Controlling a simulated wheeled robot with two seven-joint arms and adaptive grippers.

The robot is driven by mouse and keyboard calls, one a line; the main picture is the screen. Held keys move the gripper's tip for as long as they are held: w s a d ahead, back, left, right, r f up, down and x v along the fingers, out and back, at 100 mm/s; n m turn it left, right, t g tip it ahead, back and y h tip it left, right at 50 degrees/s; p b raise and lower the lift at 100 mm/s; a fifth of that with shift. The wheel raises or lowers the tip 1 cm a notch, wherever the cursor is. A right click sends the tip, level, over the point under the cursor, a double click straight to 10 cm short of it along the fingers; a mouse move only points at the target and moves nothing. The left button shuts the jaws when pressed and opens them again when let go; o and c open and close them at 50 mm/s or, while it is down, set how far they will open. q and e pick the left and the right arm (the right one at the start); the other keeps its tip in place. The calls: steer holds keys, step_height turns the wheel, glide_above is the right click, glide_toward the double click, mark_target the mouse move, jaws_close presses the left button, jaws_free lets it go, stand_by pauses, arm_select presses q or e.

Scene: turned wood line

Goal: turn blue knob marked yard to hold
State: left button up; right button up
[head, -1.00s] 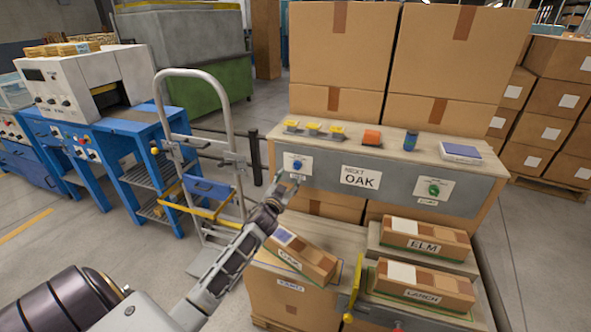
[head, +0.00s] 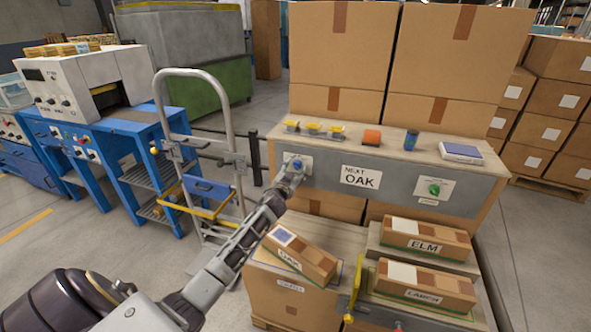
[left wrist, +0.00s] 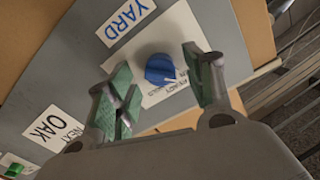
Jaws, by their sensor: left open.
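The blue knob (head: 297,163) sits on a white plate at the left end of the grey panel (head: 392,184). In the left wrist view the blue knob (left wrist: 161,69) has a pale pointer mark, and a label reading YARD (left wrist: 126,20) is beside it. My left gripper (head: 291,174) is at the knob in the head view, partly covering its plate. In the left wrist view my left gripper (left wrist: 160,92) is open, with its green-padded fingers on either side of the knob; I cannot tell whether they touch it. My right gripper is not in view.
A green knob (head: 434,189) and a NEXT OAK sign (head: 361,179) are on the same panel. Boxes marked OAK (head: 303,255), ELM (head: 425,239) and LARCH (head: 424,288) lie below. A hand truck (head: 228,130) stands left of the panel.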

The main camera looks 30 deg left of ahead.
arm_select(q)
steer(key=shift+w+a, duration=0.15)
steer(key=shift+w, duration=0.45)
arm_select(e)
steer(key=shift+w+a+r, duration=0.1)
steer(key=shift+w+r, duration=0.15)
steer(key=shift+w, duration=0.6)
